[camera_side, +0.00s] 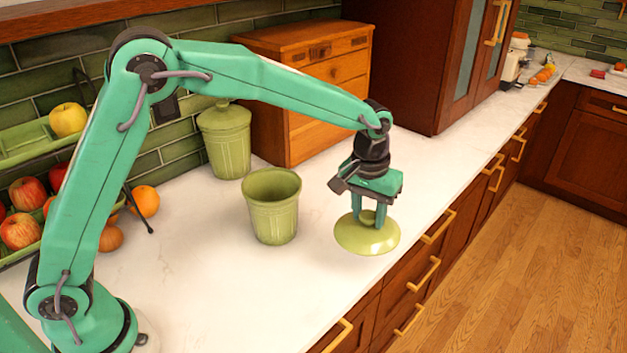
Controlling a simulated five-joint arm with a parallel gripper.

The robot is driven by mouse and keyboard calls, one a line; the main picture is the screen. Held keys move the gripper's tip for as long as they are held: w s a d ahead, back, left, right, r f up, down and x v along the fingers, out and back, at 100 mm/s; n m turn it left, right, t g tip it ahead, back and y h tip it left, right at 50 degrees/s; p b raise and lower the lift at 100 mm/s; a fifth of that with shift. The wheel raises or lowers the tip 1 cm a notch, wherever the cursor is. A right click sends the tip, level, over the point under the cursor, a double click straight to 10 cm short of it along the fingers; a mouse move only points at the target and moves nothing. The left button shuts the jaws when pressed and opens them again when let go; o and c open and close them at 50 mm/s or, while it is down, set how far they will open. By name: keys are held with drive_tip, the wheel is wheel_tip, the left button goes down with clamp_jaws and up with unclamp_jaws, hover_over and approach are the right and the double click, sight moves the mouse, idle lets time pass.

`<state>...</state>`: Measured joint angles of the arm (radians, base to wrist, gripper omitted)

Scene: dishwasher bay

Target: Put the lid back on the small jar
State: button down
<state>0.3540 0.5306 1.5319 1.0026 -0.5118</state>
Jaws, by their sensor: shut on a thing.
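A small green jar (272,208) stands upright and uncovered on the white counter, its open mouth facing up. The round green lid (367,238) is to the right of the jar, close to the counter's front edge. My gripper (368,217) points down over the lid and is shut on its top; the fingers hide the lid's knob. The lid lies low, apart from the jar. I cannot tell whether it touches the counter.
A larger lidded green jar (225,140) stands behind the small jar, beside a wooden drawer box (310,88). A green fruit rack (28,150) with apples and an orange (145,200) are at the left. The white counter (225,290) is clear in front of the small jar.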

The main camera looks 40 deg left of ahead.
sight(368, 214)
drive_tip(key=shift+r, duration=0.2)
wheel_tip(368, 214, up, 16)
drive_tip(key=s+a+n, duration=0.3)
drive_tip(key=a, duration=0.8)
drive_tip(key=s+a+n, duration=0.3)
drive_tip(key=a, duration=0.8)
drive_tip(key=f, duration=0.5)
drive_tip(key=shift+w+a, duration=0.15)
drive_tip(key=shift+a, duration=0.05)
drive_tip(key=shift+f, duration=0.1)
drive_tip(key=shift+f, duration=2.7)
